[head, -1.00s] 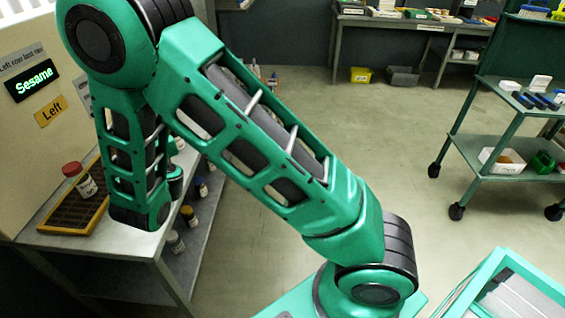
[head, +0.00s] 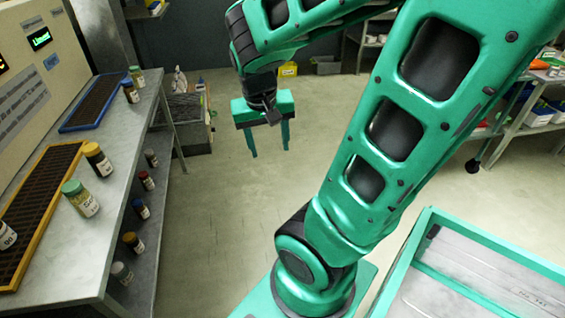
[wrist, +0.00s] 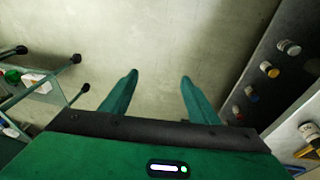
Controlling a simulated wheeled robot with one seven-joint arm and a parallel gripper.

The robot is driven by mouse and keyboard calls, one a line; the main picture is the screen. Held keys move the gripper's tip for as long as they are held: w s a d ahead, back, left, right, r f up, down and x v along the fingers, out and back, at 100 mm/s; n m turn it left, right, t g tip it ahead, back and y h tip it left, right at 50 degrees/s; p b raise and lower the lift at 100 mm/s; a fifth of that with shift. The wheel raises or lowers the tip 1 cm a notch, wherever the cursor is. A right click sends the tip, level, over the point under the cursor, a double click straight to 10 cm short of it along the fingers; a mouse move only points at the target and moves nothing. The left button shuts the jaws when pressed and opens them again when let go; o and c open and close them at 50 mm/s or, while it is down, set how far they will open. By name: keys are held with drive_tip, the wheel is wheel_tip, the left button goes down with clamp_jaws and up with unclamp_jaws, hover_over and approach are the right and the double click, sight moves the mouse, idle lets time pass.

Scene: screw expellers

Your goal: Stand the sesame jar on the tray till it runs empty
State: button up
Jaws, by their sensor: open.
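My gripper (head: 269,150) hangs open and empty above clear floor, right of the bench, fingers pointing down. In the wrist view its two fingers (wrist: 159,77) are apart with only floor between them. A yellow-framed dark slatted tray (head: 32,208) lies on the bench at the left. A jar (head: 6,237) stands on it, cut by the picture edge. The labels are too small to read, so I cannot tell which jar is sesame.
A blue-framed tray (head: 70,127) lies farther along the bench (head: 125,150), with two small jars (head: 130,92) beside it. Several jars stand on the lower shelf. A lit display (head: 40,39) is on the machine. A green-framed tray (head: 450,268) is at lower right. The floor is open.

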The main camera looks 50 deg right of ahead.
drive_tip(key=s+a+r+n+g+y, duration=0.1)
drive_tip(key=s+a, duration=0.3)
drive_tip(key=s, duration=0.5)
drive_tip(key=shift+y, duration=0.9)
drive_tip(key=shift+a+r, duration=0.1)
drive_tip(key=shift+w+f, duration=0.25)
drive_tip(key=shift+w, duration=0.4)
